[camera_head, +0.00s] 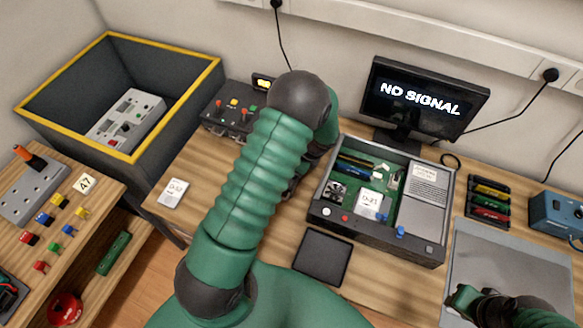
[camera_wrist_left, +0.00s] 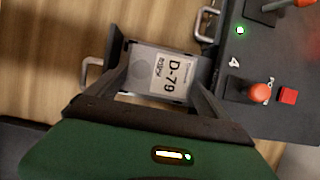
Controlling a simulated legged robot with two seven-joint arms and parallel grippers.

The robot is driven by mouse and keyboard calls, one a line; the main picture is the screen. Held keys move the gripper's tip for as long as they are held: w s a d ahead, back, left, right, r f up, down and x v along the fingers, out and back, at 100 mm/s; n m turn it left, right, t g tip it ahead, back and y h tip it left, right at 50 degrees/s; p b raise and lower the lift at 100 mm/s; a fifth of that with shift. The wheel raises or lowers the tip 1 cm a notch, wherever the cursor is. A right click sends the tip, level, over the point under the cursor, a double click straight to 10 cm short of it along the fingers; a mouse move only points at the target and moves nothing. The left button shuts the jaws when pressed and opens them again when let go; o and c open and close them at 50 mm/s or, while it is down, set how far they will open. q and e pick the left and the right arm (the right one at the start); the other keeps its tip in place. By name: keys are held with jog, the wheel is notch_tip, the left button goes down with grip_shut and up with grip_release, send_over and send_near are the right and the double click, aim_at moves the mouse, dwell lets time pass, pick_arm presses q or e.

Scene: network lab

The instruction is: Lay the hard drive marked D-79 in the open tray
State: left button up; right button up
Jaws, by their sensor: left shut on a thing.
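The hard drive marked D-79 (camera_wrist_left: 170,76) is a grey block with a white label. My left gripper (camera_wrist_left: 160,62) is shut on it, with one finger on each side. In the left wrist view the drive is at or over what looks like a pulled-out dark tray with a metal handle (camera_wrist_left: 92,75), beside a dark unit (camera_wrist_left: 262,75). I cannot tell whether it touches the tray floor. In the head view my left arm hides the left gripper, the drive and this tray. My right gripper (camera_head: 470,298) is over the grey mat at lower right; its jaws are unclear.
The dark unit's knobs show at the back (camera_head: 235,108). A drive marked D-52 (camera_head: 173,193) lies on the table at left. An open case (camera_head: 420,245) holds a drive marked D-21 (camera_head: 370,204). A flat black square (camera_head: 322,257) lies in front. A monitor (camera_head: 425,97) stands behind.

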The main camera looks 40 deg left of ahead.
dwell(0.3)
pick_arm(q)
jog(key=o, duration=1.3)
notch_tip(320, 180, up, 8)
jog(key=p, duration=0.7)
